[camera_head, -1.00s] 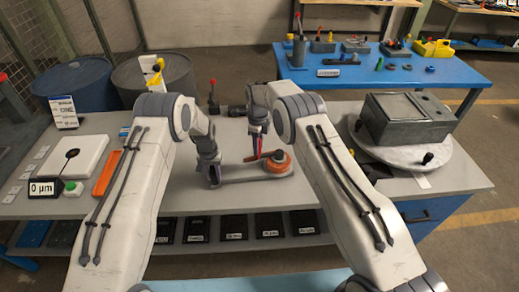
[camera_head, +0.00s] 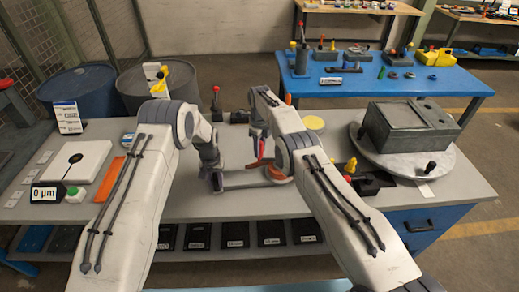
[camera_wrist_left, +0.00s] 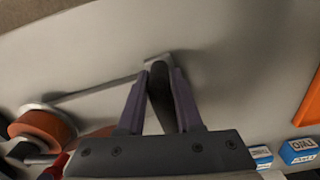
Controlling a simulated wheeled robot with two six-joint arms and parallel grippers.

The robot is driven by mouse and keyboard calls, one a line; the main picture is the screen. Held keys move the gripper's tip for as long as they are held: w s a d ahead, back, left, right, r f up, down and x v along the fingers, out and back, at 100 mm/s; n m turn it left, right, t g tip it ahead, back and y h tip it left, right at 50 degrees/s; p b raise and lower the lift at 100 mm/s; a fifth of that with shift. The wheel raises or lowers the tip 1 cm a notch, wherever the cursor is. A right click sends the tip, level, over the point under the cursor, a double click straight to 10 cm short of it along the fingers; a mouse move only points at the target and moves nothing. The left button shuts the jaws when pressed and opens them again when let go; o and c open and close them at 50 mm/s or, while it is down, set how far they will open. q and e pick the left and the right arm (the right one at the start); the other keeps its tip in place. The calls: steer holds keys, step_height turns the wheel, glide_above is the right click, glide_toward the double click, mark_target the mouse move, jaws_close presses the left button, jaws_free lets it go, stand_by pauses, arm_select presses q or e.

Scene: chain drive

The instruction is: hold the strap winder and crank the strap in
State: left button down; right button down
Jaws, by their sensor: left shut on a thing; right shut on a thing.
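The strap winder has a long grey body (camera_head: 242,180) and an orange spool (camera_head: 277,174), now largely covered by my right arm in the head view. The spool also shows at the left of the left wrist view (camera_wrist_left: 42,128). My left gripper (camera_head: 215,179) is at the winder's left end; in the left wrist view its purple fingers (camera_wrist_left: 160,90) are shut on a dark upright handle (camera_wrist_left: 161,98). My right gripper (camera_head: 257,162), with red fingers, is shut beside the spool at the crank. The crank knob itself is hidden between its fingers.
A grey box on a round turntable (camera_head: 400,160) stands at the right. A dark block (camera_head: 372,185) and a yellow-topped item (camera_head: 351,165) lie beside my right arm. A white plate (camera_head: 75,160), gauge display (camera_head: 45,191) and orange strip (camera_head: 110,180) are at the left.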

steer(key=shift+w+d, duration=0.1)
steer(key=shift+d, duration=0.15)
steer(key=c, duration=0.7)
jaws_free()
steer(key=shift+o, duration=0.6)
steer(key=shift+a, duration=0.1)
step_height(320, 180, up, 12)
steer(key=shift+r, duration=0.1)
